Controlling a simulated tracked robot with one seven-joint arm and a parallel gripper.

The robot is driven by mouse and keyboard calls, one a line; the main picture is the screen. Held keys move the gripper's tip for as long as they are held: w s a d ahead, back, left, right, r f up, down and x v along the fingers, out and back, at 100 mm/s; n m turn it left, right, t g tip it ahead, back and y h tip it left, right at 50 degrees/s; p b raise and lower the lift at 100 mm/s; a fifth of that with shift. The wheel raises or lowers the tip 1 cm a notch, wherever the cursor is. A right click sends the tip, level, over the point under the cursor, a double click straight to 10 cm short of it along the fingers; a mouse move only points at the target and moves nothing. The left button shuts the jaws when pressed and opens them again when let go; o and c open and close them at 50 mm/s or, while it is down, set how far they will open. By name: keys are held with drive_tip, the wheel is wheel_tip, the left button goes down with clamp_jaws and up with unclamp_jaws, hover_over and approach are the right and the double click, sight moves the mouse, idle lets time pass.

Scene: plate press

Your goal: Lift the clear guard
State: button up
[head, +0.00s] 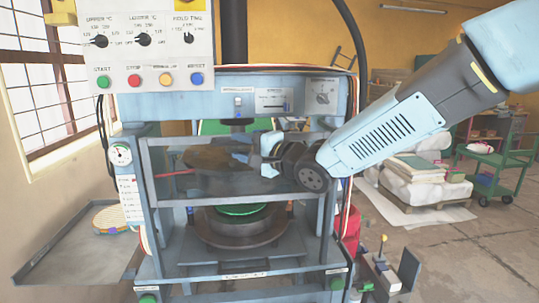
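The clear guard (170,190) is a see-through panel with a grey-blue frame on the front of the press. It spans the upper part of the press opening, and its bottom rail runs level above the lower platen. My gripper (240,157) is at the upper middle of the guard, pointing left. My wrist covers the guard's upper right part. The fingers are small and overlap the dark round upper plate (205,158), so I cannot tell whether they are open or touch the guard.
The lower platen (240,230) bears a green ring. A control panel (150,45) with knobs and coloured buttons hangs upper left. A side tray (70,255) stands left.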

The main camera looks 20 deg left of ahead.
drive_tip(key=v, duration=1.2)
drive_tip(key=shift+d, duration=0.2)
drive_tip(key=shift+s, duration=0.1)
drive_tip(key=w+d+t+h, duration=0.6)
drive_tip(key=w+d, duration=0.1)
drive_tip(key=d, duration=0.3)
drive_tip(key=d+t+h, duration=0.2)
drive_tip(key=d+h, duration=0.7)
drive_tip(key=d, duration=0.7)
drive_tip(key=s+d+f+n+g+h, duration=0.1)
drive_tip(key=s+d+f+g, duration=0.2)
drive_tip(key=s+d, duration=0.4)
drive_tip(key=s+d+f+n+g+h, duration=0.1)
drive_tip(key=s+d+g, duration=0.4)
drive_tip(key=s, duration=0.5)
wheel_tip(320, 180, down, 2)
drive_tip(key=shift+s+d+f+n, duration=0.1)
drive_tip(key=shift+s+d+n, duration=0.25)
drive_tip(key=shift+d+n, duration=0.55)
